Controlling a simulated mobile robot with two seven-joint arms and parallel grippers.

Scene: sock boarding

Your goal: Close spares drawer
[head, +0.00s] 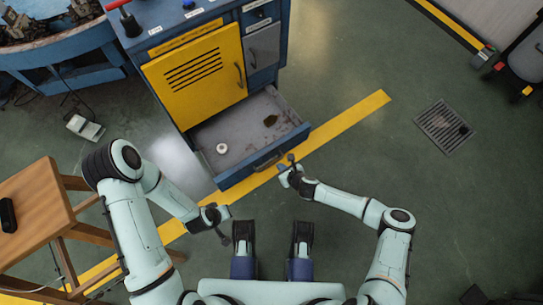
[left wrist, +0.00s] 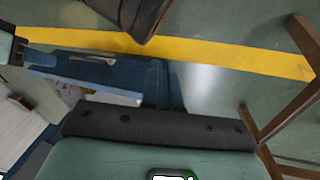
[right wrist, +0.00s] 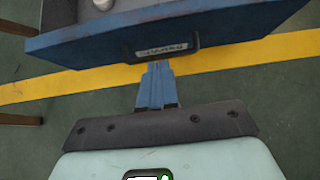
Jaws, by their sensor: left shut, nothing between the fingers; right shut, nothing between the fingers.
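The spares drawer (head: 292,138) is the low blue drawer of the cabinet, pulled well out. A white roll (head: 222,148) and a small dark brown item (head: 270,120) lie in it. Its front with a label and handle (right wrist: 165,50) fills the top of the right wrist view. My right gripper (head: 281,168) is shut and empty, close outside the drawer front near the handle; I cannot tell whether it touches. In the right wrist view its fingertips (right wrist: 157,68) point at the front. My left gripper (head: 228,211) is shut and empty, apart from the drawer, nearer my base.
Above the drawer are a shut yellow door (head: 195,78) and a grey door (head: 263,47). A wooden stool (head: 35,215) stands at the left. A yellow floor line (head: 345,119) passes under the drawer front.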

